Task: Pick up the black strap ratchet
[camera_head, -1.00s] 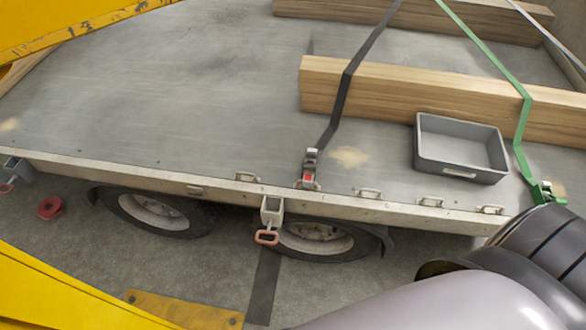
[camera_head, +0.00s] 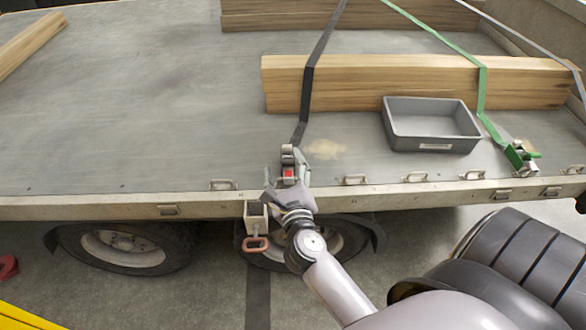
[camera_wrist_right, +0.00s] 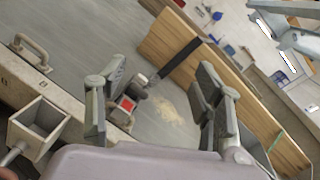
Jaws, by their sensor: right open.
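The black strap ratchet (camera_head: 288,160) sits at the near edge of the trailer bed, at the lower end of the black strap (camera_head: 307,85). It is a small metal buckle with a red part. My right gripper (camera_head: 287,180) is right at it in the head view and partly covers its lower end. In the right wrist view the ratchet (camera_wrist_right: 129,102) lies between the open fingers (camera_wrist_right: 160,108), closer to the left finger. I cannot tell whether a finger touches it. My left gripper is not in view.
A grey bin (camera_head: 432,126) stands on the bed to the right. A green strap with a green ratchet (camera_head: 519,156) is farther right. Wooden beams (camera_head: 400,84) lie behind. Metal handles (camera_head: 356,180) line the bed edge. A bracket (camera_head: 256,217) hangs below the edge.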

